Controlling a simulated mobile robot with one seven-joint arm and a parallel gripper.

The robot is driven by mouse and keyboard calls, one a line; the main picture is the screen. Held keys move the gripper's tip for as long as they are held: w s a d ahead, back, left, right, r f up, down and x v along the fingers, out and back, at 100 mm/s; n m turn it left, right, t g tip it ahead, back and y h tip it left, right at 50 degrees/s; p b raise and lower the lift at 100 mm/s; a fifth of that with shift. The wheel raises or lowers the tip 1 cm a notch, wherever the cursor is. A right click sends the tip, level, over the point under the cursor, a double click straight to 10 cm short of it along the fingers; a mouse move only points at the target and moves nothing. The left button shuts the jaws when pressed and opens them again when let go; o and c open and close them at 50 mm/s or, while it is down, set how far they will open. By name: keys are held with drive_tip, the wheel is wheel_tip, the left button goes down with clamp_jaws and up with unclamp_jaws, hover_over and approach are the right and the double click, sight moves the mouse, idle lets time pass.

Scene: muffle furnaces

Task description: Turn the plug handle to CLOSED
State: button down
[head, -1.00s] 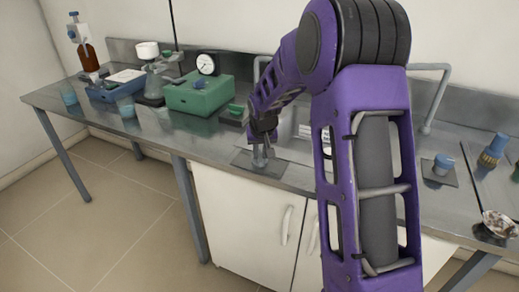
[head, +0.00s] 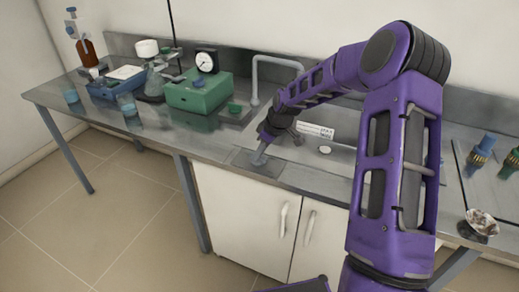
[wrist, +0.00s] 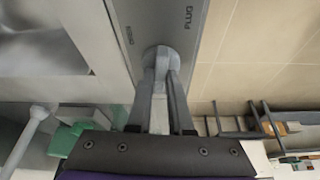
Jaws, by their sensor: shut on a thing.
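The plug handle (wrist: 162,55) shows in the wrist view as a grey round hub with a bar, on a grey plate (wrist: 180,14). The plate is marked PLUG at the right and, in small letters, what looks like OPEN at the left. No CLOSED mark is visible. My gripper (wrist: 160,85) is shut on the handle's bar, with a finger on each side. In the head view my gripper (head: 262,152) reaches down at a slant to the plate (head: 243,158) at the bench's front edge. The fingers largely hide the handle there.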

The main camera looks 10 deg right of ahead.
drive_tip(key=shift+n, duration=0.6)
drive_tip(key=shift+g, duration=0.3)
drive_tip(key=c, duration=0.8)
unclamp_jaws()
drive_tip(key=v, duration=0.8)
drive_tip(key=p+v, duration=0.1)
drive_tip(key=v, duration=0.8)
drive_tip(key=shift+d+r, duration=0.15)
drive_tip(key=shift+d, duration=0.15)
